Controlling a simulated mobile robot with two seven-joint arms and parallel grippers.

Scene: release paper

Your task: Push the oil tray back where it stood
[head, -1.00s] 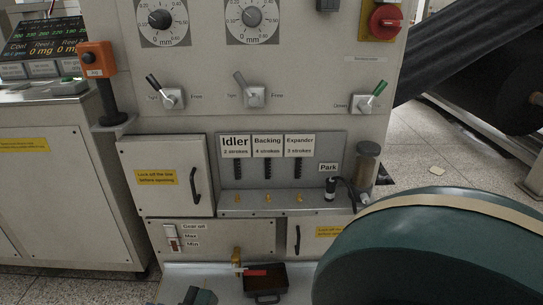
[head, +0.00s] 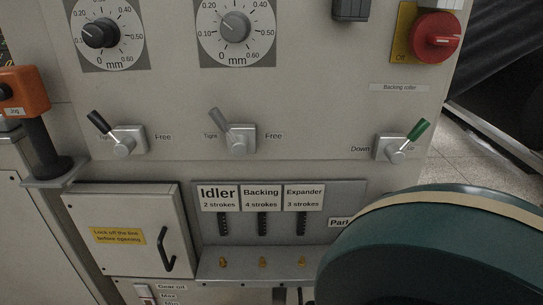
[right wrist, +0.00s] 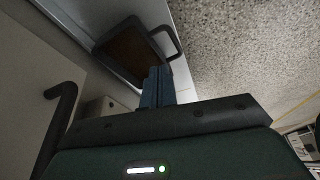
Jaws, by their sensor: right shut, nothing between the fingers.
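The oil tray (right wrist: 101,50) shows in the right wrist view at upper left centre, a dark shallow box with brown inside and a dark loop handle (right wrist: 181,45) on its right. My right gripper (right wrist: 157,70) is shut and empty. Its bluish fingers point at the tray's near edge, beside the handle; I cannot tell whether they touch it. The tray is below the edge of the head view. My left gripper shows in neither view.
The machine front has a cabinet door with a dark handle (head: 167,250), a pump panel (head: 280,233) with several labelled slots, and lever switches above. In the right wrist view, a dark door handle (right wrist: 58,125) is at left and speckled floor (right wrist: 250,50) at right.

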